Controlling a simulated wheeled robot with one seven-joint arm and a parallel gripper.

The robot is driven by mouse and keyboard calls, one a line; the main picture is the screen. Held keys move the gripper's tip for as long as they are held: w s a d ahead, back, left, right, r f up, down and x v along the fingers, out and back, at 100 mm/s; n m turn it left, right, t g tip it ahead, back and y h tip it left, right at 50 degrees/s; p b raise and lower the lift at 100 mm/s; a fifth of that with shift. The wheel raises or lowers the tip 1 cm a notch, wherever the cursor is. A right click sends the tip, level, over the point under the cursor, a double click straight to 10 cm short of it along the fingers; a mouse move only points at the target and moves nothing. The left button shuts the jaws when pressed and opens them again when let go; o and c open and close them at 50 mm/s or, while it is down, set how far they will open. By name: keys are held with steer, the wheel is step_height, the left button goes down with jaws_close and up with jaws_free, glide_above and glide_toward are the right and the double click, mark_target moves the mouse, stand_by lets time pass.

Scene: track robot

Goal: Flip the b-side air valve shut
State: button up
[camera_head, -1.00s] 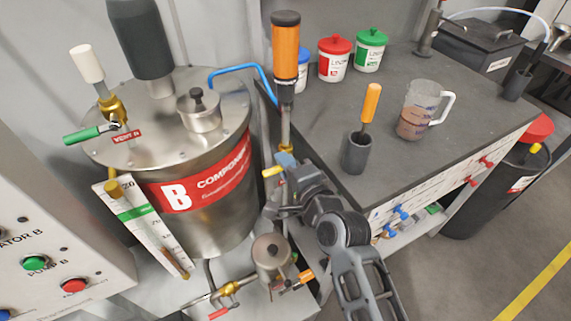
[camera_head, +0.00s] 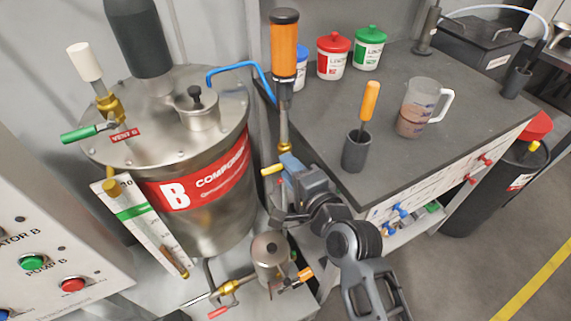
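A small yellow handle (camera_head: 273,170) sticks out to the left beside the vertical pipe under the orange cylinder (camera_head: 284,55); it may be the b-side air valve's lever, but no label is readable. My gripper (camera_head: 291,168) is right beside this handle, at its right. Its hand points away from the camera and its fingers are not clear, so I cannot tell whether it touches the handle or is open. The steel tank marked B (camera_head: 215,190) stands left of it. A green-handled vent valve (camera_head: 80,133) sits on the tank lid.
The dark bench (camera_head: 400,165) is close on the right of my arm, with a black cup (camera_head: 356,155) holding an orange-handled tool near its edge. A measuring jug (camera_head: 417,108) stands behind. A small steel pot (camera_head: 270,258) and red-handled valve (camera_head: 228,289) are below.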

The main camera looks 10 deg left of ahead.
steer(key=shift+v, duration=2.6)
steer(key=s+d+f+n+t+h, duration=0.1)
steer(key=s+d+f+n+h, duration=0.15)
steer(key=s+d, duration=0.55)
steer(key=s+d+f+n+h, duration=0.1)
steer(key=s+d+f+h, duration=0.2)
steer(key=s+d, duration=0.5)
steer(key=s+d+r+n+h, duration=0.1)
steer(key=s+d+r+n, duration=0.1)
steer(key=s+r, duration=0.2)
steer(key=s+d+r+n+h, duration=0.1)
steer(key=s+d+r+n, duration=0.1)
steer(key=s, duration=0.9)
steer(key=s+d+r+n+h, duration=0.1)
steer(key=s+d+r+n, duration=0.1)
steer(key=s+r+n, duration=0.2)
steer(key=s+r, duration=0.1)
steer(key=s, duration=0.2)
steer(key=shift+s+d+r+t, duration=0.2)
steer(key=shift+s+r+t, duration=0.1)
steer(key=shift+r+t, duration=0.1)
